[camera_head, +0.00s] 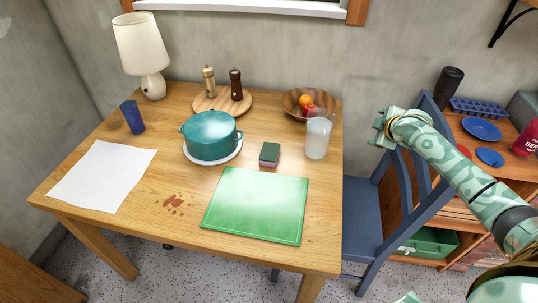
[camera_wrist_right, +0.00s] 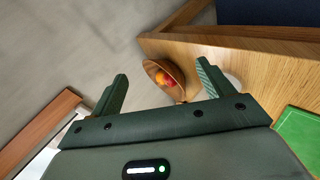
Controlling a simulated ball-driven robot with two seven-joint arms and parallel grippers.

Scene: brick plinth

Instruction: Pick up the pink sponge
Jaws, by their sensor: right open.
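The sponge (camera_head: 269,154) lies on the wooden table, just behind the green cutting board; its top looks dark green and its front side pink. My right gripper (camera_head: 380,125) is in the air beyond the table's right edge, to the right of the sponge and apart from it. In the right wrist view the right gripper (camera_wrist_right: 163,75) has its two fingers spread with nothing between them. The sponge cannot be made out in the wrist view. My left gripper is not in view.
A frosted glass (camera_head: 318,138) and a wooden fruit bowl (camera_head: 292,107) stand right of and behind the sponge. A teal pot (camera_head: 209,137) is to its left. The green board (camera_head: 256,205) lies in front. A blue chair (camera_head: 364,212) stands at the table's right side.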

